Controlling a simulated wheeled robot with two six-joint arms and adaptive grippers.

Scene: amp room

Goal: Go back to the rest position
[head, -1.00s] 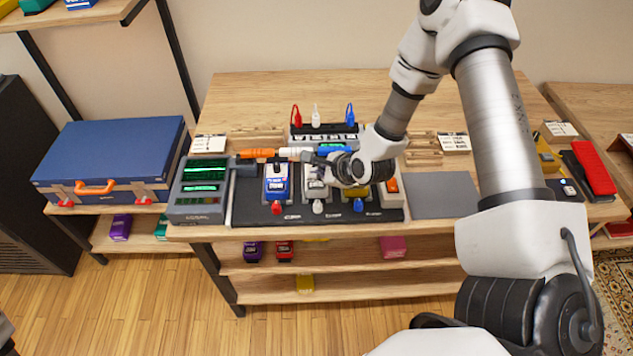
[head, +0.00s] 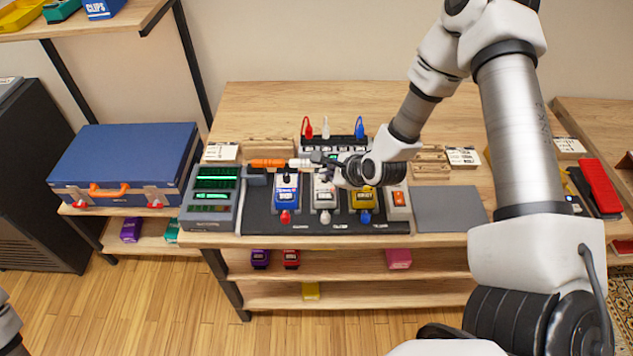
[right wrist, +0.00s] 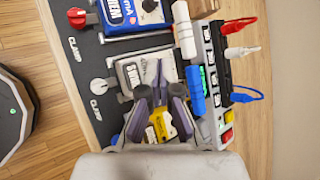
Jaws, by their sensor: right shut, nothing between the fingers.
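My right gripper (head: 325,160) reaches in from the right over the pedal board (head: 262,222). In the right wrist view its fingers (right wrist: 160,72) are shut and empty, above the grey-white pedal (right wrist: 138,72). Beside that pedal are a blue pedal (head: 286,196) and a yellow pedal (head: 362,198). Orange (head: 268,163), white (right wrist: 184,38) and blue (right wrist: 195,90) cylinders lie in a row behind the pedals. The gripper partly covers this row in the head view. My left gripper does not show clearly in any view.
A grey device with green displays (head: 212,205) stands at the board's left. A power strip (head: 345,140) with red, white and blue plugs stands behind. A grey pad (head: 450,210) lies at right. A blue case (head: 125,160) sits on the left shelf. Floor (head: 150,310) in front is clear.

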